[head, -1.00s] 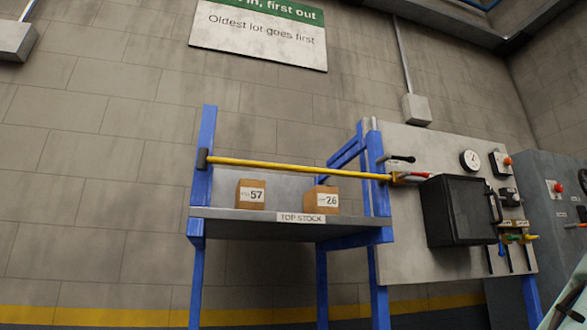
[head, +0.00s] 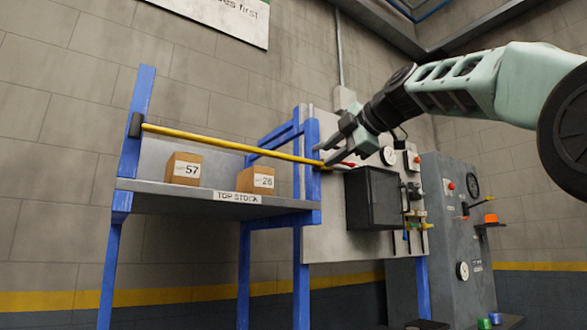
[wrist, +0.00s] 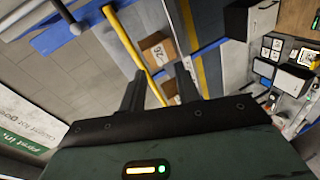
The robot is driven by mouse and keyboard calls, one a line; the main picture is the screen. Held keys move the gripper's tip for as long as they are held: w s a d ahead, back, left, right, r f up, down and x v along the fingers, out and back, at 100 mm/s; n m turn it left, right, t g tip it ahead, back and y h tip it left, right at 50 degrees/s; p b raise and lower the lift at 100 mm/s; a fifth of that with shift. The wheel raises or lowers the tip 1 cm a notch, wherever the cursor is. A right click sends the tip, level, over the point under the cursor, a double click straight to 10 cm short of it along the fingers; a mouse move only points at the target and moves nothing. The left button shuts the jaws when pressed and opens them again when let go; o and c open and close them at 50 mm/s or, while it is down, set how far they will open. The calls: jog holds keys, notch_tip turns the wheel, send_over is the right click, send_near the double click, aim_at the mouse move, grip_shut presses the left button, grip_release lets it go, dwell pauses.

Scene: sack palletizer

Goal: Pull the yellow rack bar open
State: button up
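The yellow rack bar (head: 230,144) lies across the front of the blue rack (head: 129,140), above its shelf, from a dark bracket on the left post to the right post. My gripper (head: 321,155) is at the bar's right end, by the right post. In the wrist view the two fingers of my gripper (wrist: 158,70) stand apart. There the yellow bar (wrist: 130,45) runs through the gap between them in the picture. I cannot tell whether the fingers touch it or how deep it sits between them.
Two cardboard boxes, marked 57 (head: 183,169) and 26 (head: 257,181), stand on the shelf behind the bar. A black box (head: 373,199) on a pale panel sits just right of the rack. A grey cabinet (head: 450,240) stands farther right. The floor left of the rack looks clear.

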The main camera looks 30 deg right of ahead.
jog(key=n+t+h, duration=0.1)
send_near(304, 160)
jog(key=p+x, duration=0.7)
jog(key=x, duration=0.3)
jog(key=shift+w, duration=0.4)
grip_shut()
